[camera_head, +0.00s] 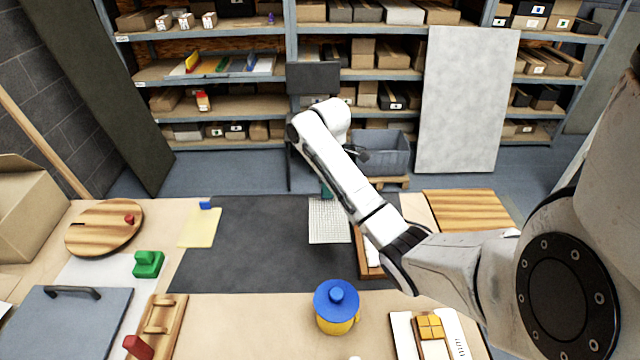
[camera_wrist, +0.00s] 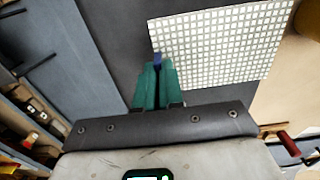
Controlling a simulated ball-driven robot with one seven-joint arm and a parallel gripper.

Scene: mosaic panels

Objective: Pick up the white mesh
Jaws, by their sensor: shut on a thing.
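The white mesh (camera_head: 329,222) is a pale gridded sheet over the dark mat (camera_head: 255,240) in the head view. It also shows in the wrist view (camera_wrist: 225,45), at the upper right. My gripper (camera_head: 326,191) is at the mesh's far edge in the head view. In the wrist view its teal fingers (camera_wrist: 157,72) are close together, shut on a small blue piece (camera_wrist: 157,60) at the mesh's corner. The fingers hide most of the blue piece. I cannot tell whether the mesh is raised off the mat.
A yellow sheet (camera_head: 200,228) with a blue piece (camera_head: 206,206) lies left of the mesh. A blue-lidded yellow pot (camera_head: 337,308) stands in front. A wooden tray (camera_head: 369,262) is close to the mesh's right, partly behind my arm. The mat's left part is clear.

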